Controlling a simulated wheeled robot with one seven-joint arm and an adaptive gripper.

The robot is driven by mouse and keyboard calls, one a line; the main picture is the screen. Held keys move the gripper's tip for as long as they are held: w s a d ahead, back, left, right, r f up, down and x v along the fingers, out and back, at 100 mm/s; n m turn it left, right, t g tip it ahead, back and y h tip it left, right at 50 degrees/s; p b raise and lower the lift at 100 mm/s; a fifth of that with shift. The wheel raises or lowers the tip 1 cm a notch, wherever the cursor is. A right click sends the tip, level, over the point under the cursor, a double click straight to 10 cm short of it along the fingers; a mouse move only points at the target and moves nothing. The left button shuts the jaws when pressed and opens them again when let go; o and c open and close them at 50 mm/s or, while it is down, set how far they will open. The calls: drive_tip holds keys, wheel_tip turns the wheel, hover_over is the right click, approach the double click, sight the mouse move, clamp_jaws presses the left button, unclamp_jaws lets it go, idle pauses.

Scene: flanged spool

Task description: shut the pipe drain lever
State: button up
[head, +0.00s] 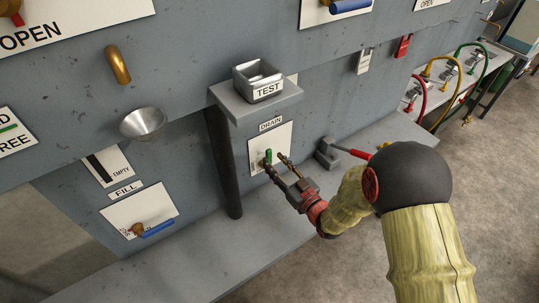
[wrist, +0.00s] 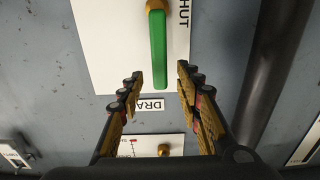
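The drain lever (head: 268,156) has a green handle on a brass pivot, on a white plate (head: 284,137) below the DRAIN label (head: 270,124). The handle points up toward that label. In the wrist view the green handle (wrist: 158,48) runs from the brass pivot (wrist: 156,5) at the top edge, with the word SHUT beside the pivot on the right. My gripper (head: 274,162) is open in front of the plate. In the wrist view its fingertips (wrist: 158,74) lie either side of the handle's free end, with gaps on both sides.
A grey shelf with the TEST box (head: 262,82) juts out above the plate. A dark vertical pipe (head: 223,165) stands left of it; it also shows at right in the wrist view (wrist: 280,70). A red-handled lever (head: 350,151) is close to my arm on the right.

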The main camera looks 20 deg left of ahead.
sight(270, 157)
drive_tip(key=shift+x, duration=2.25)
clamp_jaws()
